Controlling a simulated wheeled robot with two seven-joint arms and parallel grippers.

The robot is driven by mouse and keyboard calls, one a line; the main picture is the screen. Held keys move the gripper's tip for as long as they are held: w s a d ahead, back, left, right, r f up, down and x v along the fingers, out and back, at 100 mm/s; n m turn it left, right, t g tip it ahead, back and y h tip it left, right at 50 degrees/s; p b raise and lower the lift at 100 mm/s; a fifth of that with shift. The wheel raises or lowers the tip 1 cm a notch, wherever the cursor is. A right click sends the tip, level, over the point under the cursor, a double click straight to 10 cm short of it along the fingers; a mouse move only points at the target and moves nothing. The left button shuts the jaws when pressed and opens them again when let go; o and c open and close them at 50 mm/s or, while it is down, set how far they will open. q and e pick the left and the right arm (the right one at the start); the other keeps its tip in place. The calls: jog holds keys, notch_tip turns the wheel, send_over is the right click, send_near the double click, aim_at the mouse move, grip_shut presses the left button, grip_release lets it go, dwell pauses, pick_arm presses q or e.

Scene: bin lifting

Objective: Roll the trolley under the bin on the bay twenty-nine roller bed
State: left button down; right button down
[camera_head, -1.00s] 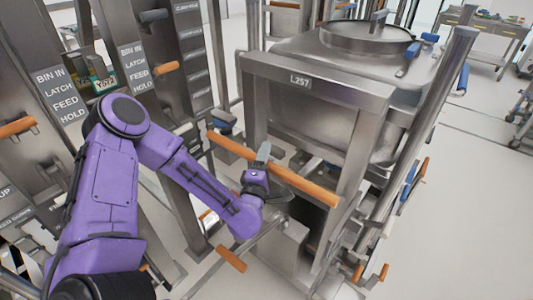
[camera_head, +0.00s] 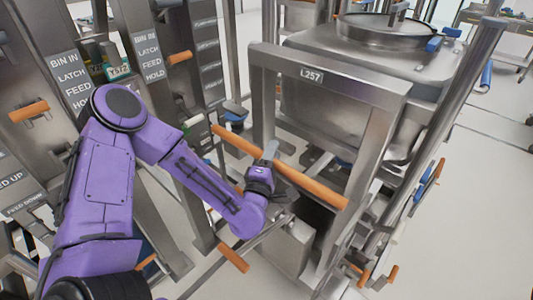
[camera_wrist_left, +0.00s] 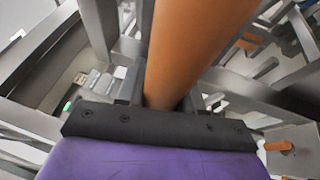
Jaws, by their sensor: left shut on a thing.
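A long orange bar (camera_head: 315,186), which looks like the trolley's push handle, runs slantwise before a grey steel frame. My left gripper (camera_head: 271,150) is shut on the bar near its middle. In the left wrist view the orange bar (camera_wrist_left: 195,45) rises from between the jaws. The steel bin (camera_head: 320,110), with a round lid on top, stands behind and inside the frame marked L257 (camera_head: 311,74). The trolley's lower body and wheels are mostly hidden, and I cannot tell how it stands relative to the bin. The roller bed is not clearly visible. My right gripper is not in view.
Steel columns with labels BIN IN, LATCH, FEED and HOLD (camera_head: 70,78) stand close on the left, with orange handles (camera_head: 28,110). A slanted steel post (camera_head: 440,110) stands right of the bin. Pale open floor (camera_head: 480,220) lies at the right.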

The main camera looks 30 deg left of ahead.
pick_arm(q)
jog(key=shift+s+a, duration=0.1)
jog(key=shift+s, duration=0.45)
jog(key=c, duration=1.1)
grip_release()
jog(key=shift+r, duration=0.1)
jog(key=o, duration=0.3)
jog(key=shift+w, duration=0.45)
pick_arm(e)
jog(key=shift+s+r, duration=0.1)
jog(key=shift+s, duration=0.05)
pick_arm(q)
jog(key=shift+s+d+f, duration=0.2)
jog(key=shift+d+f, duration=0.05)
jog(key=shift+f, duration=0.05)
jog(key=v, duration=1)
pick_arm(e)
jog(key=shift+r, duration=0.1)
